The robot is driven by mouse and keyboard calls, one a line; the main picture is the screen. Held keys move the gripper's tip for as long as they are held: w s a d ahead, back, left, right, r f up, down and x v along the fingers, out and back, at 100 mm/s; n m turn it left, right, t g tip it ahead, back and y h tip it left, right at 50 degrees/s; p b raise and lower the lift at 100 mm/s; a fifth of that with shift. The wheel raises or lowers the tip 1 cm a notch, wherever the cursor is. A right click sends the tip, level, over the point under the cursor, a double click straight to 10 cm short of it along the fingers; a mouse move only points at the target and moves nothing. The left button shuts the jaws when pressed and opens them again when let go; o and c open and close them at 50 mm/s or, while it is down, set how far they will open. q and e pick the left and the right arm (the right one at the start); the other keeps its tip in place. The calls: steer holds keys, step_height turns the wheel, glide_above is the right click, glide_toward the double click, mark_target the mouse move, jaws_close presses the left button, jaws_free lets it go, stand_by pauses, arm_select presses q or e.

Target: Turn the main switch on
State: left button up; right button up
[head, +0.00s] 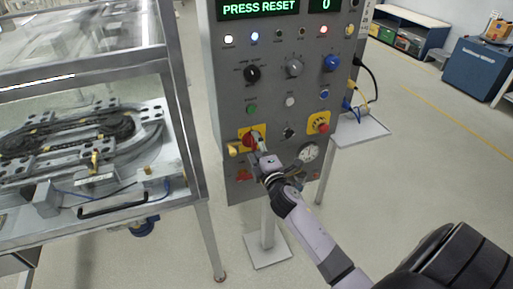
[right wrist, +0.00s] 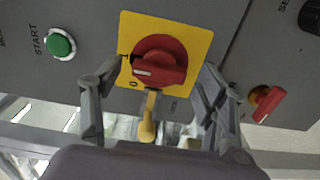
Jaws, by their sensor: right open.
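The main switch is a red rotary knob (right wrist: 158,62) on a yellow plate (right wrist: 190,32), seen large in the right wrist view. Its white pointer mark points left, near the "0" label. In the head view the knob (head: 250,139) sits low on the grey control panel, partly hidden by my gripper. My right gripper (right wrist: 155,95) is open, with one finger on each side of the knob and a gap to it on both sides. In the head view the right gripper (head: 262,153) is right in front of the switch. My left gripper is not in view.
A green START button (right wrist: 60,44) and another red handle (right wrist: 268,104) flank the switch. The panel (head: 224,82) has more knobs, a display (head: 260,8) reading "PRESS RESET" and a red emergency stop (head: 319,122). A caged track table (head: 183,120) stands left.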

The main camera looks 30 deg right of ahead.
steer(key=v, duration=1.2)
steer(key=s+a+f+m+g+y, duration=0.1)
steer(key=s+a+f+m+g, duration=0.15)
steer(key=f, duration=0.85)
steer(key=s+a+f+m+g+y, duration=0.1)
steer(key=s+a+f+m+g, duration=0.2)
steer(key=f, duration=0.9)
steer(key=s+a+f+m+g+y, duration=0.15)
steer(key=s+f, duration=0.25)
steer(key=f, duration=0.7)
steer(key=s+a+f+m+g, duration=0.1)
steer(key=s+f+m+g, duration=0.1)
steer(key=s+f, duration=0.4)
steer(key=s+a+f+m+g, duration=0.1)
steer(key=s+f+g, duration=0.3)
steer(key=s, duration=1)
steer(key=s+a+f+m+g, duration=0.2)
steer(key=s+f+g, duration=0.1)
steer(key=s+f, duration=0.6)
steer(key=shift+s+f+m+y, duration=0.3)
steer(key=shift+s+f+y, duration=0.15)
steer(key=shift+s, duration=0.7)
steer(key=shift+c, duration=0.3)
